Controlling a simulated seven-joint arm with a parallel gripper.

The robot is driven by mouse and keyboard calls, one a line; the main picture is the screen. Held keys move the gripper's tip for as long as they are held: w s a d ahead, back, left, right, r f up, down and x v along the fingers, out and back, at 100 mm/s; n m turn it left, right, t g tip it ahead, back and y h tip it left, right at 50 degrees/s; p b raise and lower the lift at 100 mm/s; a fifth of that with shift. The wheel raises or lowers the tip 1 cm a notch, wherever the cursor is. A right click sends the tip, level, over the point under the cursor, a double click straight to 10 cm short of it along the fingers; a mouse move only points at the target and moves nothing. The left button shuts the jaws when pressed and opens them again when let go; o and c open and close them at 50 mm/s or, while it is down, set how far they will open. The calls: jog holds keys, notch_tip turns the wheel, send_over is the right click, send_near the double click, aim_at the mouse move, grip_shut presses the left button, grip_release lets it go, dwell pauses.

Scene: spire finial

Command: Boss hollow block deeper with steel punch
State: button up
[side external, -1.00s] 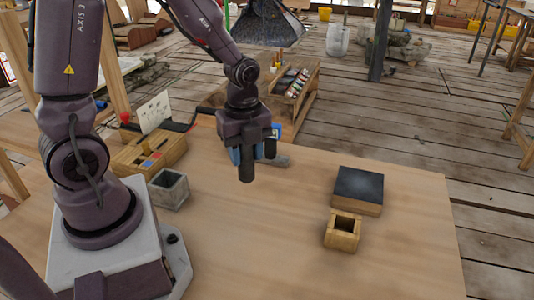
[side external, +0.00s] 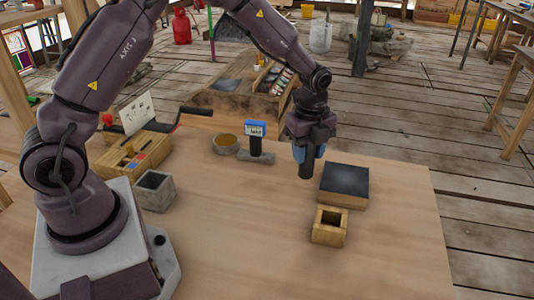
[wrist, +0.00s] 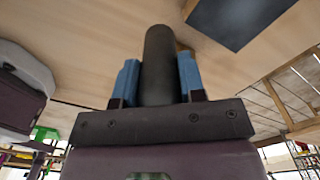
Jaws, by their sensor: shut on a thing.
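The steel punch is a dark round bar (side external: 306,171), held upright in my gripper (side external: 308,152). In the wrist view the punch (wrist: 158,58) stands between two blue finger pads, and my gripper (wrist: 157,82) is shut on it. The punch's lower end hangs above the table, left of the dark-topped block. A light wooden block with a square hollow (side external: 329,227) sits on the table, nearer the camera and slightly right of the punch. The punch is apart from it. The hollow's floor is in shadow.
A dark-topped wooden block (side external: 344,185) stands behind the hollow block. A grey open box (side external: 154,190), a wooden box with a handle (side external: 130,158), a round dish (side external: 227,144) and a stand with a blue display (side external: 256,140) are left. The front table is clear.

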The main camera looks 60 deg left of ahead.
jog(key=w+d+r+n, duration=0.15)
jog(key=w+r, duration=0.35)
jog(key=w, duration=0.7)
jog(key=shift+s+f, duration=0.1)
jog(key=shift+f, duration=2.6)
notch_tip(320, 180, down, 4)
jog(key=shift+r, duration=0.1)
jog(key=shift+c, duration=0.4)
